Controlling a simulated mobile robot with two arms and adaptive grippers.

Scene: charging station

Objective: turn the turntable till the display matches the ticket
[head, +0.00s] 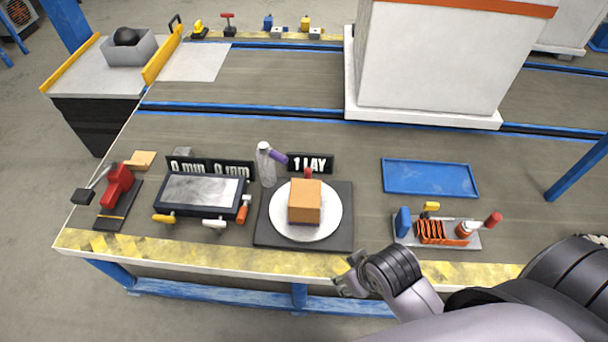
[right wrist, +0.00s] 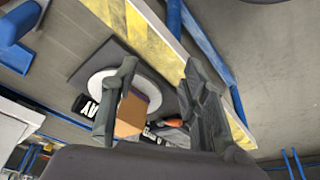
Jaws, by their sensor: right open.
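The turntable is a white round plate (head: 325,229) on a dark square base (head: 345,200). An orange-brown box (head: 304,203) sits on the plate, with a small red part behind its top. A black display (head: 310,163) behind the turntable reads "1 LAY". I cannot make out a ticket. My right gripper (head: 347,275) is at the table's front edge, right of and nearer than the turntable, apart from it. In the right wrist view my gripper (right wrist: 158,72) is open and empty, with the plate (right wrist: 99,84) and the box (right wrist: 131,113) beyond the fingers. My left gripper is out of view.
A clear bottle (head: 266,166) with a purple part stands behind-left of the turntable. Left are a grey-topped device (head: 200,191) with "0 mm" displays and a red tool (head: 117,184). Right are a blue tray (head: 430,178) and a small tool rack (head: 437,234). A white column (head: 430,60) stands behind.

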